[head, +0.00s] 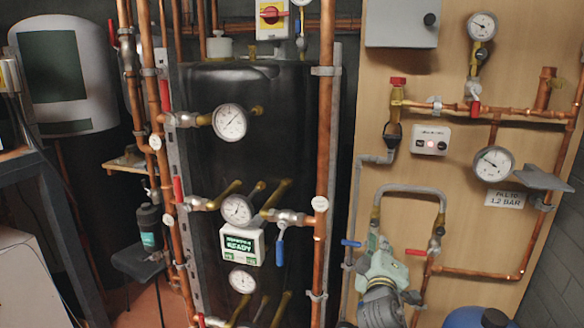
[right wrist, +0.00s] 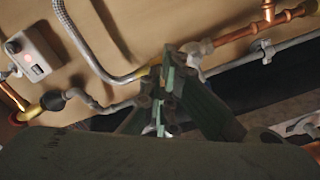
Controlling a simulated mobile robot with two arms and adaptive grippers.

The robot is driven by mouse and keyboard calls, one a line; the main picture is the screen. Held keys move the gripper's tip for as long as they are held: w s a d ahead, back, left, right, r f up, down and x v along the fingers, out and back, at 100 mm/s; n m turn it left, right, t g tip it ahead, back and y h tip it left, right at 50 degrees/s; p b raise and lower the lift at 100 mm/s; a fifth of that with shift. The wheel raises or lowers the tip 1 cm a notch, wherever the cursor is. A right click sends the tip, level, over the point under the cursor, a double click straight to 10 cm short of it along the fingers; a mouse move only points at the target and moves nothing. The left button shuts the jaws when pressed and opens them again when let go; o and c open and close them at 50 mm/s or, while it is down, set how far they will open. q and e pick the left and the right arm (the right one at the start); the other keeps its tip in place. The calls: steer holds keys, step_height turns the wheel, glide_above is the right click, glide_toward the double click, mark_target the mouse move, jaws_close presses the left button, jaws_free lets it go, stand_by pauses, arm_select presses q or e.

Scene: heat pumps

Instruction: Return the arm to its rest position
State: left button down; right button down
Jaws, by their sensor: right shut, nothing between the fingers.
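My right gripper (head: 378,250) is in the lower right part of the head view, pointing up in front of the wooden board. In the right wrist view the fingers of my right gripper (right wrist: 167,85) are together, with nothing between them. The grey looped hose (head: 410,189) is just above the gripper in the head view. The same hose shows in the right wrist view (right wrist: 85,48), left of the fingers. Whether the fingers touch any pipework cannot be told. My left gripper is not in view.
A black tank (head: 275,125) with several gauges stands left of the board (head: 450,70). Copper pipes (head: 480,272) and a red-handled valve (head: 433,247) are close on the right. A white control box (head: 430,139) is above the hose. A blue vessel (head: 465,318) sits at the bottom.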

steer(key=s+d+f+m+g, duration=0.2)
steer(key=s+f+g, duration=0.1)
steer(key=s+f, duration=0.55)
steer(key=s+d+f+m+g, duration=0.2)
steer(key=s+f+m+g, duration=0.1)
steer(key=s+f, duration=0.55)
steer(key=s+a+f+m+g+y, duration=0.1)
steer(key=s+a+f+g+y, duration=0.15)
steer(key=s, duration=0.75)
steer(key=s+a+f+g+y, duration=0.1)
steer(key=s+a+f+g, duration=0.15)
steer(key=s, duration=0.85)
steer(key=s+a+f+m+g+y, duration=0.1)
steer(key=s+a+f+g+y, duration=0.15)
steer(key=s, duration=0.75)
step_height(320, 180, down, 26)
steer(key=s+g, duration=0.2)
steer(key=s+d+f, duration=0.2)
steer(key=s+f, duration=0.6)
steer(key=s+d+f+h, duration=0.1)
steer(key=s+d+f, duration=0.1)
steer(key=s+f, duration=0.6)
steer(key=shift+s+n+g, duration=0.3)
steer(key=shift+g, duration=0.15)
